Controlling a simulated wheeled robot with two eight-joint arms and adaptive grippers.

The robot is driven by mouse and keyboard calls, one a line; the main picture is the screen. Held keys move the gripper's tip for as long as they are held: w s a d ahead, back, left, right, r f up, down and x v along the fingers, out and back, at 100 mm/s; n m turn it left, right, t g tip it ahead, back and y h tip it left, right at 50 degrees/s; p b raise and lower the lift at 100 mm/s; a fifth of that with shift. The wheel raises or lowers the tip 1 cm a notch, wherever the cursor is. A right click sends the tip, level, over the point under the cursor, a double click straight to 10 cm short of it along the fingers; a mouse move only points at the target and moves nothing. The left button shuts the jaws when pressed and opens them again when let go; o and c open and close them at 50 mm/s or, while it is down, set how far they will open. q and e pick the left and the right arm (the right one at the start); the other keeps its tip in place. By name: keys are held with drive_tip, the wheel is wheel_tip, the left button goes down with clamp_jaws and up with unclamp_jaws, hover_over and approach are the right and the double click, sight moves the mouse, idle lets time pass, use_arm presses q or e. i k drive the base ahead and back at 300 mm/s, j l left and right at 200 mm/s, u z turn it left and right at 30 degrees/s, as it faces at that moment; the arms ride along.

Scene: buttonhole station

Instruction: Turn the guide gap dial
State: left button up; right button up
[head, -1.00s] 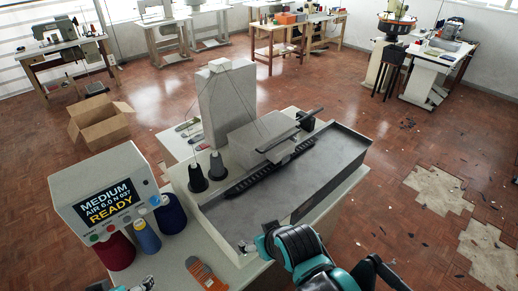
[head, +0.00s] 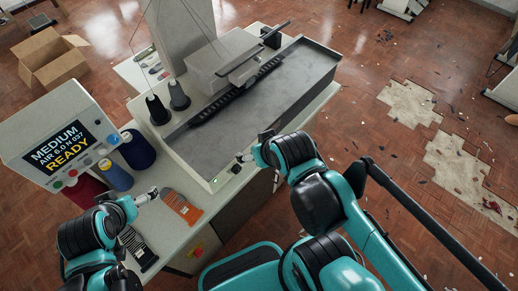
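A small dark knob (head: 237,168), possibly the guide gap dial, sits at the near end of the grey machine bed (head: 262,108) in the head view. A small green light (head: 215,180) shows to its left. My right gripper (head: 256,147) is at this near corner, just above and right of the knob. Its fingers are small and partly hidden by my arm, so I cannot tell contact or opening. My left gripper (head: 150,196) is over the white table, left of an orange sock (head: 182,207). Its finger opening is too small to judge.
The display box (head: 60,150) reads MEDIUM, AIR 6.0 N 037, READY. Red, blue and navy yarn cones (head: 137,150) stand beside it. A dark striped sock (head: 137,248) lies near my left arm. Bare tabletop lies between the cones and bed.

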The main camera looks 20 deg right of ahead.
sight(236, 169)
drive_tip(key=i+l+z, duration=0.2)
drive_tip(key=l, duration=0.2)
drive_tip(key=k+l+u, duration=0.15)
drive_tip(key=k, duration=0.3)
drive_tip(key=k+l+u, duration=0.1)
drive_tip(key=k+l, duration=0.2)
drive_tip(key=k+l+u, duration=0.15)
drive_tip(key=k, duration=0.4)
